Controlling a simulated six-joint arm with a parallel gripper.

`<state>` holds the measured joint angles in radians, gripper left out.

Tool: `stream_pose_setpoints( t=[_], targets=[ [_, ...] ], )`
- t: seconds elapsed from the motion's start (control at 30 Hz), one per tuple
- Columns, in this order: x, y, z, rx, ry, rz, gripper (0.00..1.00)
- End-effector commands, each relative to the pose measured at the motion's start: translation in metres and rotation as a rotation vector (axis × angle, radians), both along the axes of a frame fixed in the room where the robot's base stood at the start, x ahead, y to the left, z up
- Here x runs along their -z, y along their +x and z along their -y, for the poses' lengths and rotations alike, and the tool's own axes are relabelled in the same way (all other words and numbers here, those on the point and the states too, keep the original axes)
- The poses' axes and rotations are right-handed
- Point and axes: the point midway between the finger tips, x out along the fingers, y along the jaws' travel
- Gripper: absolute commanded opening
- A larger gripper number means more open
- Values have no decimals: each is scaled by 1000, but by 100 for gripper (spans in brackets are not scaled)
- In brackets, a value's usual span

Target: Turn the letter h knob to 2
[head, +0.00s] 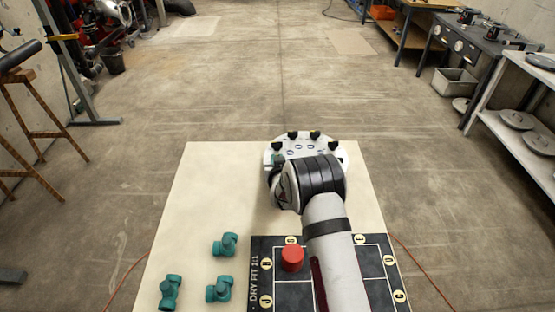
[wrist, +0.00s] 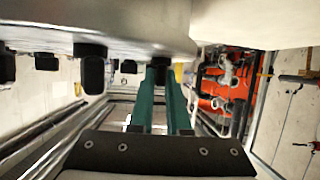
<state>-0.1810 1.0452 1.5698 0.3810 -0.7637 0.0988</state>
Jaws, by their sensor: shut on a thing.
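A pale rounded panel (head: 305,142) with several black knobs stands at the far edge of the table. My arm hides part of it. In the wrist view the panel (wrist: 110,22) spans the top, with black knobs (wrist: 90,72) hanging below its edge. My gripper (wrist: 164,82) has two teal fingers reaching to the panel's edge. It is shut on a black knob (wrist: 160,62) at the fingertips, which mostly hide it. I cannot read any letters or numbers at the knobs, so I cannot tell which is h or where it points.
A black dry-fit board (head: 270,292) with yellow lettered discs lies at the near side, under my arm. A red cap (head: 292,258) stands on it. Several teal pipe fittings (head: 224,244) lie to its left. The pale table (head: 215,185) is clear at far left.

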Motion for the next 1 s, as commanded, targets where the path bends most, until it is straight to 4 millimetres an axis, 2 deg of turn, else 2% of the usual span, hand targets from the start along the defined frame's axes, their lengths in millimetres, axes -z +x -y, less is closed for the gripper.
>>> stream_pose_setpoints(
  t=[0.6, 1.0],
  targets=[
    [0, 0, -4, 418, -1, 0, 0],
    [0, 1, -3, 568, 0, 0, 0]
  ],
)
